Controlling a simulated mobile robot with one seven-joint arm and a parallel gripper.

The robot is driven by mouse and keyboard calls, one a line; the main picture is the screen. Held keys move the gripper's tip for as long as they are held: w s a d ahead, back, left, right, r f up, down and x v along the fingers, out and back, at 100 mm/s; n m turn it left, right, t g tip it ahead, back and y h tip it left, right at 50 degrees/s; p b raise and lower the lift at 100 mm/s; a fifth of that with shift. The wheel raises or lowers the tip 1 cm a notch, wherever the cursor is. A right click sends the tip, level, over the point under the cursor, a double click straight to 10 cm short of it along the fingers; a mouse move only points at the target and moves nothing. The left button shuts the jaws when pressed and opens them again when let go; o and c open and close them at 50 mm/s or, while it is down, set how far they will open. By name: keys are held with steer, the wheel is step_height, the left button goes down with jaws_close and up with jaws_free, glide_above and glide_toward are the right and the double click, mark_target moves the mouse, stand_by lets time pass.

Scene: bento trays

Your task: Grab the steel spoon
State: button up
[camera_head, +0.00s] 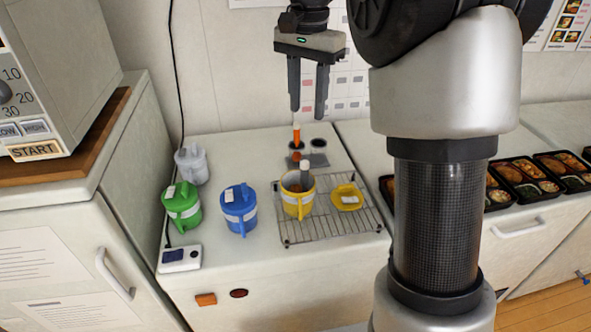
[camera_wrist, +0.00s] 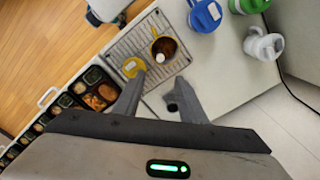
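My gripper (camera_head: 307,112) is open and empty, pointing down above the back of the counter. Its two fingers are also apart in the wrist view (camera_wrist: 160,88). Below the fingertips stands a small grey holder (camera_head: 319,160) with two dark cups. An upright orange handle (camera_head: 297,134) rises from the left cup, with a gap below my fingers. A grey-topped handle (camera_head: 304,167) stands in the open yellow jug (camera_head: 297,207); its pale end shows in the wrist view (camera_wrist: 160,58). No spoon bowl is visible, so I cannot tell which handle is the steel spoon.
The yellow jug and its yellow lid (camera_head: 347,198) sit on a wire rack (camera_head: 325,226). A blue jug (camera_head: 238,211), a green jug (camera_head: 182,209) and a white jug (camera_head: 191,164) stand to the left. Filled bento trays (camera_head: 527,179) line the right counter.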

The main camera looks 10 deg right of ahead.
mark_target(305, 162)
step_height(305, 162, down, 16)
steer(key=shift+s+a+f+b, duration=0.1)
steer(key=shift+f+b, duration=0.05)
steer(key=shift+b, duration=0.7)
jaws_close()
